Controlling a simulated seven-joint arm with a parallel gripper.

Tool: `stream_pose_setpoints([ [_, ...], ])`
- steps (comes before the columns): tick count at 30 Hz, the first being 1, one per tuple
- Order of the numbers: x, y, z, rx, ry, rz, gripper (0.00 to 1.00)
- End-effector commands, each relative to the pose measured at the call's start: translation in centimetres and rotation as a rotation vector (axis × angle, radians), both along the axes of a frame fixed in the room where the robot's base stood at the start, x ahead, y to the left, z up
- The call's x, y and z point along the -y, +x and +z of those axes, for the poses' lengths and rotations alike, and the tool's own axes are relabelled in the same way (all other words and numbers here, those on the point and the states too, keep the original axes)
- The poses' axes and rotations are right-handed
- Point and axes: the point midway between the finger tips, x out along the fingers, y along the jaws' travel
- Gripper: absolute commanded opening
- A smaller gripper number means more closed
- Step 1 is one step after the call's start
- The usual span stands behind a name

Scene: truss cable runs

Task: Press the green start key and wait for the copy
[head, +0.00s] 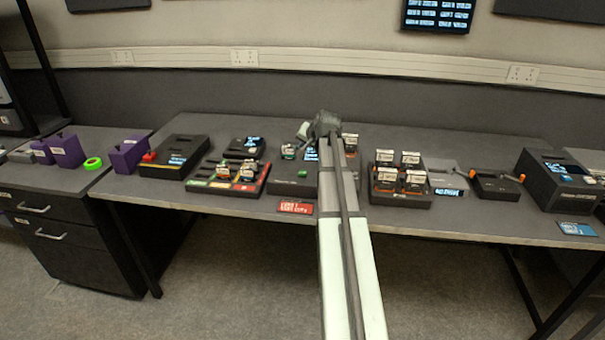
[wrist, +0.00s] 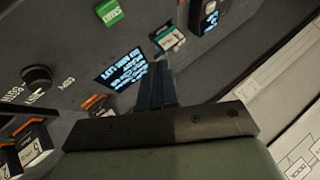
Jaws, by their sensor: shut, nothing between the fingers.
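The green start key (wrist: 108,12) is a small square key with pale lettering at the top of the wrist view, on a dark machine. In the head view the machine (head: 284,185) is mid-table, partly hidden by my arm, with a small green spot (head: 302,173) that looks like the key. The machine's lit screen (wrist: 124,69) and a green-labelled cartridge (wrist: 168,38) lie near my fingers. My gripper (wrist: 158,72) is shut and empty, beside the screen and apart from the key. I cannot tell its height above the machine.
A black knob (wrist: 37,77) is at the left of the wrist view. A rack of orange-and-white cartridges (head: 400,198) stands right of my arm, and a tray with coloured strips (head: 228,187) stands left. A red sign (head: 295,208) is at the table's front edge.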

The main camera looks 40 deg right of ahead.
Motion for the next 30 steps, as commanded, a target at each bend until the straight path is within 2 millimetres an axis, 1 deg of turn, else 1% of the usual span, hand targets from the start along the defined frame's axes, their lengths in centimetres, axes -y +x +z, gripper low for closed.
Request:
stream_pose_setpoints([
  [9,0.0,0.0,-3.8,-0.001,0.000,0.000,0.00],
  [15,0.0,0.0,-6.0,-0.001,0.001,0.000,0.00],
  [22,0.0,0.0,-7.4,-0.001,0.001,0.001,0.00],
  [30,0.0,0.0,-7.9,0.000,0.000,0.000,0.00],
])
